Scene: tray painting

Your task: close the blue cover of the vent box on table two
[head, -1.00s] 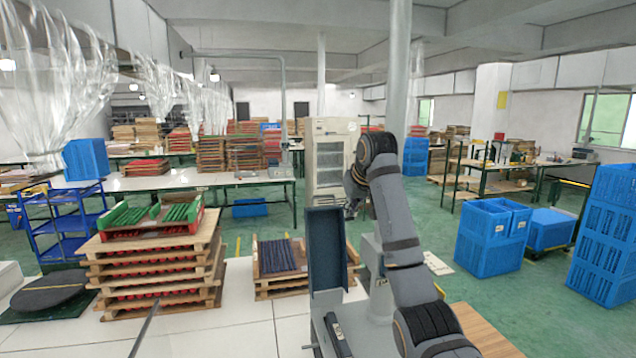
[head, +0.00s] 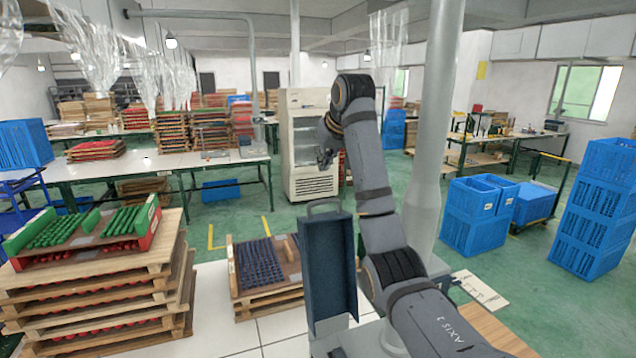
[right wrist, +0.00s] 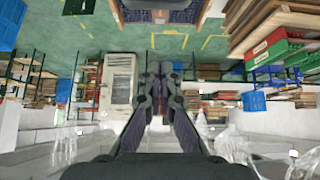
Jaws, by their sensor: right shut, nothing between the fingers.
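The blue cover (head: 328,270) stands upright and open at the bottom middle of the head view, with a grey loop at its top edge. Only a little of the vent box shows below it at the picture's bottom edge, partly behind my right arm. My right gripper (head: 326,154) is above the cover, apart from it, and looks small and dark in front of the white cabinet. In the right wrist view its fingers (right wrist: 158,88) are together with nothing between them. My left gripper is not in view.
A pallet stack with green and red trays (head: 90,290) stands at left. A pallet with dark blue rods (head: 264,262) is just left of the cover. A white cabinet (head: 308,150) stands behind. A grey pillar (head: 433,130) and blue crates (head: 474,220) are at right.

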